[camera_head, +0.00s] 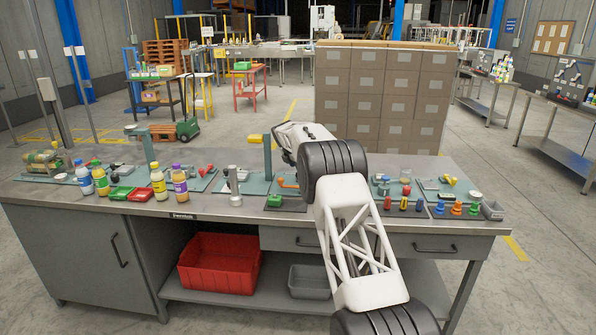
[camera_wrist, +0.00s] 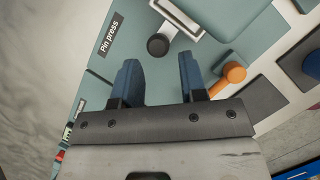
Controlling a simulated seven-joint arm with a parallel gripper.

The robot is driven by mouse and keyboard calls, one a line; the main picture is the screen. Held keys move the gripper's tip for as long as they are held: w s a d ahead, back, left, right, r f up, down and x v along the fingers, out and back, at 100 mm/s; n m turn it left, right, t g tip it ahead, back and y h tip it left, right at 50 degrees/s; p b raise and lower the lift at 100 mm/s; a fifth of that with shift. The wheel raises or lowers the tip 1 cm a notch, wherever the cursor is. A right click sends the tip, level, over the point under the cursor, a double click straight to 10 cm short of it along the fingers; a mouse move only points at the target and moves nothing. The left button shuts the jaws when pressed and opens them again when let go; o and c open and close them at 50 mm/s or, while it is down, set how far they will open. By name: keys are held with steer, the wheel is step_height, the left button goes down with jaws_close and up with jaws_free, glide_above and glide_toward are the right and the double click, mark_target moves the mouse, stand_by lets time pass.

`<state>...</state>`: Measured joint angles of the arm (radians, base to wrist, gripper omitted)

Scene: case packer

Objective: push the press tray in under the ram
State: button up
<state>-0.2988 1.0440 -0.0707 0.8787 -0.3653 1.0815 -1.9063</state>
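In the wrist view my gripper (camera_wrist: 157,60) has its two blue fingers apart, with nothing held between them. A round black knob (camera_wrist: 158,44) shows just beyond and between the fingertips; I cannot tell its height relative to them. A "Pin press" label (camera_wrist: 111,34) lies to the left on the teal board. In the head view a teal post with a yellow top (camera_head: 255,138) appears to be the press. The ram is not clearly visible.
An orange knobbed handle (camera_wrist: 233,73) stands close right of the fingers. Dark pads (camera_wrist: 250,103) lie beyond it.

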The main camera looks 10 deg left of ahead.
steer(key=shift+v, duration=1.35)
steer(key=s+d+r+m, duration=0.3)
steer(key=s+d+r, duration=0.3)
steer(key=s+r, duration=0.25)
steer(key=s+d+r+m, duration=0.4)
steer(key=s+d+r, duration=0.25)
steer(key=r, duration=0.25)
steer(key=s+d+r+m+y, duration=0.1)
steer(key=s+d+r+m, duration=0.3)
steer(key=s, duration=0.7)
steer(key=s+d+r+m, duration=0.2)
steer(key=s+d+r, duration=0.4)
steer(key=s, duration=0.6)
steer(key=s+d+m+g+y, duration=0.1)
steer(key=s+d+m, duration=0.3)
steer(key=s, duration=1)
steer(key=s+d+m, duration=0.3)
steer(key=s, duration=1)
steer(key=s+d+f+m, duration=0.1)
steer(key=s+f+m, duration=0.2)
steer(key=s, duration=1)
steer(key=s+d+f+m, duration=0.2)
steer(key=s+f+m, duration=0.2)
steer(key=s+f, duration=0.4)
steer(key=s, duration=0.5)
steer(key=shift+f+y, duration=0.25)
steer(key=shift+y, duration=0.15)
